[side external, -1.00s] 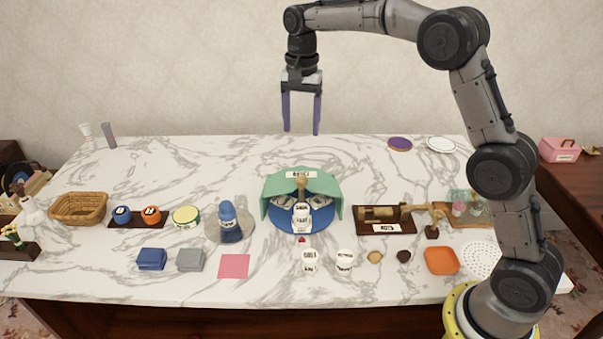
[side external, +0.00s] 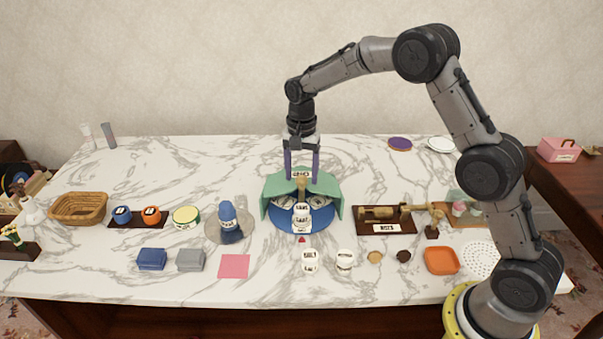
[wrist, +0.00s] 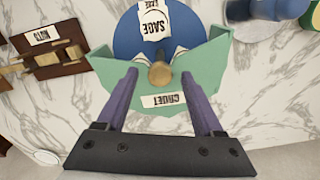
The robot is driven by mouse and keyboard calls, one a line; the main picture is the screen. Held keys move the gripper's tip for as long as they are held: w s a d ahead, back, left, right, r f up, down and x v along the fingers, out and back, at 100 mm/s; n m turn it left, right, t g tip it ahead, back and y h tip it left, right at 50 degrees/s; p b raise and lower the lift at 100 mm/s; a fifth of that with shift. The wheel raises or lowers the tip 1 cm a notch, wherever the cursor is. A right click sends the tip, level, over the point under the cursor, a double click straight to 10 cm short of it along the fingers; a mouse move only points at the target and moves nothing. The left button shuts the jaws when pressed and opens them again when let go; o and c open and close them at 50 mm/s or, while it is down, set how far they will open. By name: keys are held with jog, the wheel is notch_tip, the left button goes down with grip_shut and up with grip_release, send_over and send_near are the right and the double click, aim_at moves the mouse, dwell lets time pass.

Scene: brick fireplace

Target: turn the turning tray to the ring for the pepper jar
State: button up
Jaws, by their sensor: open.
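The turning tray (side external: 284,224) is a blue disc, partly covered by a green housing (side external: 329,186) labelled CRUET; it also shows in the wrist view (wrist: 126,42). A wooden knob (side external: 301,180) stands at its centre and shows between my fingers in the wrist view (wrist: 160,75). A white jar labelled SAGE (wrist: 153,22) stands on the tray's exposed side. A small red marker (side external: 302,239) lies at the tray's front. My gripper (side external: 302,181) is open, pointing down above the housing, with purple fingers either side of the knob's line. I see no pepper label; the covered part of the tray is hidden.
A wooden device labelled NUTS (side external: 386,228) is at right. A blue bottle (side external: 229,222) on a round plate is at left. The marble counter behind the housing is clear.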

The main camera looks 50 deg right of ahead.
jog(key=shift+f, duration=0.2)
grip_shut()
dwell(0.3)
jog(key=shift+r, duration=0.1)
dwell(1.0)
